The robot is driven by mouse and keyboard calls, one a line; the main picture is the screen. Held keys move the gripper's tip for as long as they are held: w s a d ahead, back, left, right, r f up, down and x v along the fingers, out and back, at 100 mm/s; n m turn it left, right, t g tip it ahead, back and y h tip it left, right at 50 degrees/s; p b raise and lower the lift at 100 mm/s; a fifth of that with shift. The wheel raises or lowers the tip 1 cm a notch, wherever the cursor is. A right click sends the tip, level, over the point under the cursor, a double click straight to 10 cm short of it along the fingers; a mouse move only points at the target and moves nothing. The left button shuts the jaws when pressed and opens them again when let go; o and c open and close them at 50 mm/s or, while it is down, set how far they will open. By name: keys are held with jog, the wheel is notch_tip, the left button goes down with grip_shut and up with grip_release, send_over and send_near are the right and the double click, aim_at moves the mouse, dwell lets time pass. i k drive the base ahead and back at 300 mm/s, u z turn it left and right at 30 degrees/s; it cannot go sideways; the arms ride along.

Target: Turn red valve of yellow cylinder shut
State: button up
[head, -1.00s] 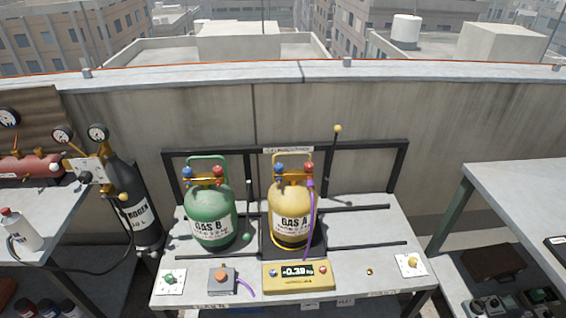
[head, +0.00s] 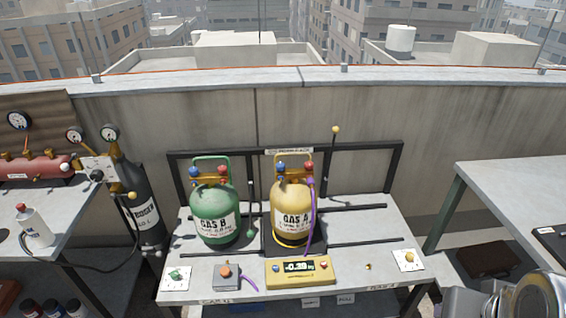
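The yellow cylinder (head: 291,200), labelled GAS A, stands upright on the bench near the middle of the head view. Its red valve (head: 308,168) is a small knob at the top right, under the yellow handle. A blue valve (head: 279,169) sits to its left. A purple hose (head: 311,215) runs from beside the red valve down the cylinder's right side. The picture does not show how far the red valve is turned. My gripper is not in view. Shiny metal parts at the bottom right corner look like my arm, well apart from the cylinder.
A green cylinder (head: 215,212) with its own red and blue valves stands just left. A yellow scale display (head: 301,272) and a grey box with an orange button (head: 226,276) lie in front. A thin rod with a yellow ball (head: 336,129) rises behind right. The bench's right part is mostly clear.

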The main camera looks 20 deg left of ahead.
aim_at(309, 165)
jog(key=u, duration=0.85)
jog(key=i, duration=1)
jog(key=u, duration=0.05)
